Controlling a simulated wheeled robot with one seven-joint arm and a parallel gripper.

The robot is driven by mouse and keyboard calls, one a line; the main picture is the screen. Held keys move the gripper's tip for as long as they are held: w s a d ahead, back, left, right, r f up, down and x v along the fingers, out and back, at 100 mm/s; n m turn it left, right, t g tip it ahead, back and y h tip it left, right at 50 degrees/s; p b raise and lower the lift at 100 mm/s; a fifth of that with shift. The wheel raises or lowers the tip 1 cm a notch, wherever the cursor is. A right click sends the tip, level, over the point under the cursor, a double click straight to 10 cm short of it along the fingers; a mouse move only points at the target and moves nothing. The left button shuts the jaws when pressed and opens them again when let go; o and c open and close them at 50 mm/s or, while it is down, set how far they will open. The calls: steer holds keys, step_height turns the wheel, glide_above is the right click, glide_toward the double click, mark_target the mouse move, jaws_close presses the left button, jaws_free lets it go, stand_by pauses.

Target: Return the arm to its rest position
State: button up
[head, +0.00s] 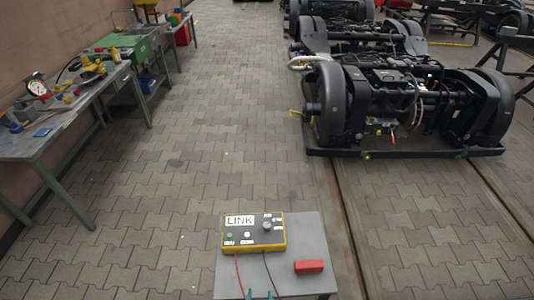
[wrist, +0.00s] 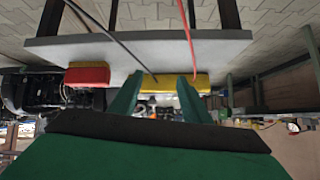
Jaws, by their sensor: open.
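My gripper (wrist: 160,84) shows in the wrist view as two green fingers standing apart with nothing between them. In the head view only the green tips of my gripper (head: 259,294) show, at the bottom edge by the near side of a small grey table (head: 295,236). The rest of my arm is out of the head view. On the table stand a yellow box (head: 253,232) with a dark top marked LINK and a red block (head: 309,267). The wrist view is upside down and shows the yellow box (wrist: 165,80) beyond the fingertips and the red block (wrist: 87,77) left of them.
A red cable (head: 240,274) and a black cable (head: 271,275) run from the box towards my side. A workbench (head: 40,138) with tools lines the left wall. Black tram bogies (head: 400,95) stand on rails at the right. The paved floor between is clear.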

steer(key=s+d+r+n+t, duration=0.1)
steer(key=s+r+t, duration=0.4)
steer(key=s+r, duration=1.2)
steer(key=s+d, duration=0.1)
steer(key=s, duration=0.2)
steer(key=shift+s+d+r, duration=0.2)
steer(key=shift+s+r, duration=0.2)
steer(key=shift+c, duration=0.3)
stand_by(0.5)
